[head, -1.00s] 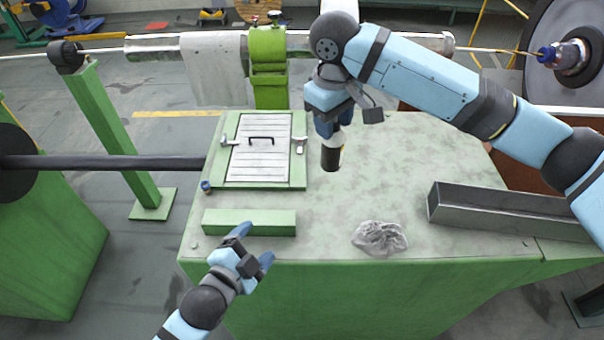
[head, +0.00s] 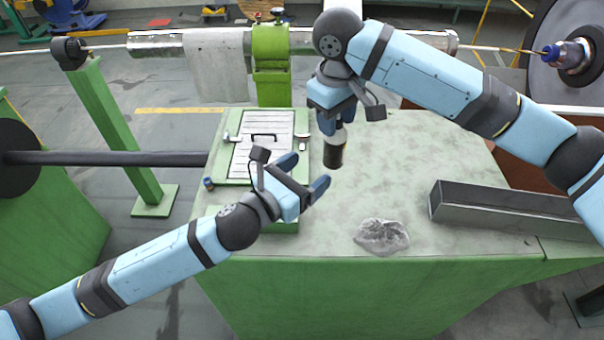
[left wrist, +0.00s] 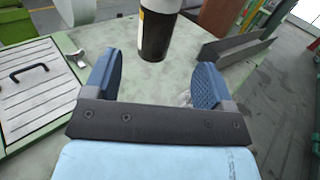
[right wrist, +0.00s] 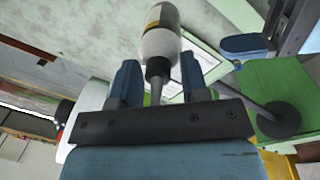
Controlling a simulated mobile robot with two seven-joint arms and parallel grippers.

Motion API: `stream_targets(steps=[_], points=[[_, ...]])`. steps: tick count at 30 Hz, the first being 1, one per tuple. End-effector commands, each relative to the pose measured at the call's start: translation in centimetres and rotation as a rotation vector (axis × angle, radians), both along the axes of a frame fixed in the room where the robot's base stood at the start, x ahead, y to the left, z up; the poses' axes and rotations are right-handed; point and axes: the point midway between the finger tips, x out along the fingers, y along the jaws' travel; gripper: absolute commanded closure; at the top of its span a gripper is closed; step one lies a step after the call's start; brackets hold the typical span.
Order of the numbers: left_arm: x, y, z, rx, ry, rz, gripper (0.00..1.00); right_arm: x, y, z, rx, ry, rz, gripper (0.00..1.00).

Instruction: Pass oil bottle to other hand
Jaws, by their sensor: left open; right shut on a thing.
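The oil bottle (head: 334,152) has a dark body, a label band and a white top. It hangs upright above the table under my right gripper (head: 338,118), which is shut on its upper end. In the right wrist view the bottle (right wrist: 161,42) has its narrow neck between the fingers. My left gripper (head: 306,173) is open and empty, to the left of and slightly below the bottle, with its fingers pointing toward it. In the left wrist view the bottle (left wrist: 157,30) stands ahead of the open fingers, apart from them. A left finger (right wrist: 245,46) also shows in the right wrist view.
The green table (head: 440,170) carries a hatch with a handle (head: 263,137), a partly hidden green bar (head: 285,222), a crumpled clear bag (head: 382,236) and a grey metal channel (head: 500,208). A horizontal tube with a cloth (head: 218,68) runs behind the table.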

Motion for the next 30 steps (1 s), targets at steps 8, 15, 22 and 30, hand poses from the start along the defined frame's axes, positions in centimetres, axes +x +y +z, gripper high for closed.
stream_targets(steps=[8,15,22,30], points=[[3.7,-3.3,0.1,-0.005,0.003,0.001,0.23,0.0,0.0,0.0,0.0,0.0,0.0,1.0],[6.8,-6.0,0.0,-0.005,0.005,0.0,0.23,0.0,0.0,0.0,0.0,0.0,0.0,1.0],[8.2,-7.2,0.0,-0.005,0.005,-0.001,0.23,0.0,0.0,0.0,0.001,-0.001,0.0,1.0],[8.4,-7.4,0.1,-0.005,0.005,-0.001,0.23,0.0,0.1,0.0,0.001,0.001,0.001,1.0]])
